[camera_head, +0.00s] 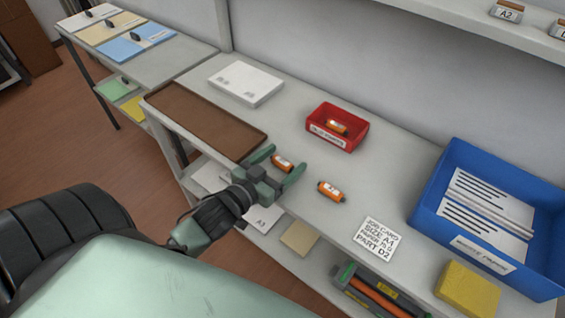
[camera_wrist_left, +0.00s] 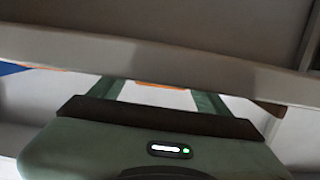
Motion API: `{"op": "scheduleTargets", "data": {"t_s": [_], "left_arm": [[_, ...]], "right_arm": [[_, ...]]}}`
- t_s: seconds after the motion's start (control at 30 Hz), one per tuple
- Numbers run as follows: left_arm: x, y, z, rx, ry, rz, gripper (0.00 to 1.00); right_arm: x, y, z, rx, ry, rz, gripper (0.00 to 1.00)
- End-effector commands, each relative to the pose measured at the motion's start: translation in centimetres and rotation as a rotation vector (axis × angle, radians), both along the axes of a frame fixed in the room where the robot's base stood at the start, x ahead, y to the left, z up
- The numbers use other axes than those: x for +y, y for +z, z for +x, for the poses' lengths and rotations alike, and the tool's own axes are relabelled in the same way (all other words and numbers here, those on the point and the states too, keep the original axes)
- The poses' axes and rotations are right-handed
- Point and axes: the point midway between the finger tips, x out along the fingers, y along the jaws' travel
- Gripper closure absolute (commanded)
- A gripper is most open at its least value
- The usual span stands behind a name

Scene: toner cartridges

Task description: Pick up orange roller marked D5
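My left gripper (camera_head: 286,157) is open at the front edge of the workbench, with its two green fingers spread apart. An orange roller (camera_head: 281,163) with a white label lies between the fingers, near their tips; I cannot tell whether they touch it. A sliver of orange (camera_wrist_left: 160,85) shows between the fingers in the left wrist view. A second orange roller (camera_head: 331,192) lies on the bench to the right. A third orange roller (camera_head: 337,127) lies in the red bin (camera_head: 351,138). Their markings are too small to read. My right gripper is not in view.
A brown tray (camera_head: 205,122) lies left of the gripper, with a white box (camera_head: 246,83) behind it. A job card (camera_head: 376,239), a blue paper bin (camera_head: 429,194) and a yellow block (camera_head: 467,290) are to the right. A shelf runs below the bench.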

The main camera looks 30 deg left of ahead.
Motion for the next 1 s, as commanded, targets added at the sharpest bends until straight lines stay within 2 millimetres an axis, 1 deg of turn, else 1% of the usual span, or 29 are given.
{"op": "scheduleTargets", "data": {"t_s": [0.03, 0.13, 0.17, 0.43, 0.57, 0.63, 0.77, 0.87, 1.0], "left_arm": [[0.0, 0.0, 0.0, 0.000, 0.000, 0.000, 0.40], [0.0, 0.0, 0.0, 0.000, 0.000, 0.000, 0.68], [0.0, 0.0, 0.0, 0.000, 0.000, 0.000, 0.71], [0.0, 0.2, 0.0, -0.001, 0.000, 0.000, 0.71], [0.0, 1.1, 0.0, -0.003, 0.000, 0.001, 0.71], [0.0, 1.8, 0.0, -0.003, 0.000, 0.001, 0.71], [0.0, 4.4, 0.0, -0.005, -0.001, 0.002, 0.71], [0.0, 7.2, 0.0, -0.006, -0.004, 0.003, 0.71], [-0.1, 11.5, 0.0, -0.007, -0.003, 0.002, 0.71]], "right_arm": [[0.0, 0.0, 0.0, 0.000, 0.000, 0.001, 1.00], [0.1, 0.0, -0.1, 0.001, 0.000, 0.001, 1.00], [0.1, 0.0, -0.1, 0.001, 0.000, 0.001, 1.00], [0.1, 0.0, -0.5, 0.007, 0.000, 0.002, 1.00], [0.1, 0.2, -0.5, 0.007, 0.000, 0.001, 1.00], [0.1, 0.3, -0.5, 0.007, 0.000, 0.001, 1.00], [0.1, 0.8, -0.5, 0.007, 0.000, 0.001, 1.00], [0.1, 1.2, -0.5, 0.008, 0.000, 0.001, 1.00], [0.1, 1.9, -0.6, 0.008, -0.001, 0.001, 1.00]]}}
